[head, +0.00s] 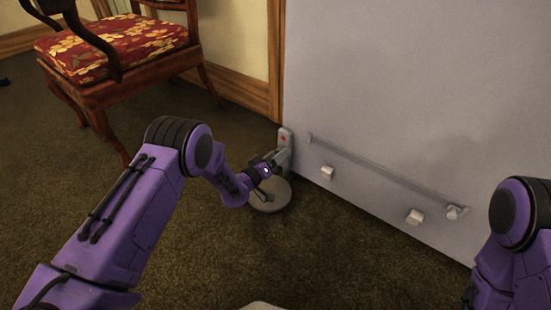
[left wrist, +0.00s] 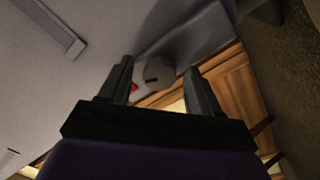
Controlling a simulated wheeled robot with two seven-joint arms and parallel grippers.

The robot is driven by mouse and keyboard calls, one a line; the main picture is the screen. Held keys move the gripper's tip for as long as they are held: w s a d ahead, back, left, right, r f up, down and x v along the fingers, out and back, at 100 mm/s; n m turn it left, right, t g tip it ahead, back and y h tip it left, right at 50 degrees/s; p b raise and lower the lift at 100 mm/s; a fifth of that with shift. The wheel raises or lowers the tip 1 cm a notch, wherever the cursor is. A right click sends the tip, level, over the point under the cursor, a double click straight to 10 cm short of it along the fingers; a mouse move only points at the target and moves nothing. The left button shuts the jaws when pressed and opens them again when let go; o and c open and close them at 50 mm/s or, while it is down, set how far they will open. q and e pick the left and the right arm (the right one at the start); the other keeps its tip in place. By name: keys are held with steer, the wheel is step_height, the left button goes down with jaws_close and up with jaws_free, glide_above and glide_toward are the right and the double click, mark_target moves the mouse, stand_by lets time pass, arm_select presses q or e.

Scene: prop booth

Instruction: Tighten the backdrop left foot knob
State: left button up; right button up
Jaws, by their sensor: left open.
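The grey backdrop (head: 420,80) stands upright on the right. Its left foot (head: 270,197) has a round grey base on the carpet and a short grey upright with a red mark at the panel's lower left corner. My left gripper (head: 277,160) is at this upright, above the base. In the left wrist view a round grey knob (left wrist: 159,73) with a dark slot shows between the tips of the open fingers. A red mark lies beside it. I cannot tell whether the fingers touch the knob. My right arm shows at the right edge, but its gripper is out of view.
A grey rail (head: 380,172) runs along the lower backdrop, with small white blocks (head: 327,172) near it. A wooden chair (head: 120,60) with a red floral seat stands at back left. Brown carpet (head: 330,250) is clear in front.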

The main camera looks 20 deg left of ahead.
arm_select(q)
steer(key=c, duration=1)
steer(key=shift+c, duration=0.2)
arm_select(e)
steer(key=shift+s+d+r, duration=0.1)
steer(key=shift+s+d, duration=0.05)
steer(key=s+n+p, duration=0.1)
steer(key=s+d+n+g+p, duration=0.1)
steer(key=shift+s+d+r+p, duration=0.25)
steer(key=shift+d+r+p, duration=0.05)
steer(key=shift+r+p, duration=0.1)
steer(key=shift+s+d+r+n+g+p, duration=0.25)
steer(key=shift+s+d+n+g+p, duration=0.4)
steer(key=shift+s+n, duration=0.2)
steer(key=shift+s+a+r+g+y+p, duration=0.25)
steer(key=shift+s+a+r+g+p, duration=0.1)
steer(key=shift+s, duration=0.15)
steer(key=shift+s+a+r+g+y+p, duration=0.25)
steer(key=shift+s+a+g+p, duration=0.1)
steer(key=shift+s, duration=0.1)
arm_select(q)
steer(key=shift+a+m+y+p, duration=0.15)
steer(key=shift+m+y+p, duration=0.3)
steer(key=shift+m, duration=8.05)
arm_select(e)
steer(key=shift+s+a+r+g, duration=0.3)
steer(key=shift+s+a, duration=0.15)
steer(key=shift+s, duration=0.1)
